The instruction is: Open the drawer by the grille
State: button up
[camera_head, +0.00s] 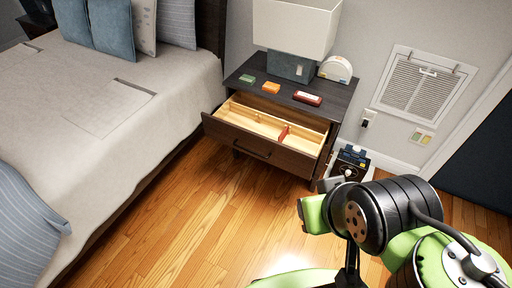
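The dark wooden nightstand (349,97) stands against the wall beside the bed, with the wall grille (420,85) to its right. Its drawer (238,135) is pulled well out. The pale wood inside shows, with dividers and a small red item (284,133) in it. A dark bar handle (252,149) is on the drawer front. My green and black arm fills the lower right, in front of and to the right of the drawer. I cannot make out my gripper's fingers, and nothing of mine is seen touching the handle.
A lamp (295,28), a white rounded clock-like object (336,69) and small green, orange (271,87) and red boxes (307,98) are on the nightstand. A black-and-white item (350,158) stands right of it. The bed (120,110) bounds the left. Wooden floor in front is clear.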

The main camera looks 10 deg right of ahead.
aim_at(251, 125)
jog(key=i+l+u, duration=0.1)
jog(key=u, duration=0.35)
jog(key=i+l+u, duration=0.15)
jog(key=u, duration=0.25)
jog(key=i+l+u, duration=0.2)
jog(key=u, duration=0.25)
jog(key=i+l+u, duration=0.1)
jog(key=u, duration=0.35)
jog(key=l+u, duration=0.65)
jog(key=u, duration=0.2)
jog(key=i, duration=0.05)
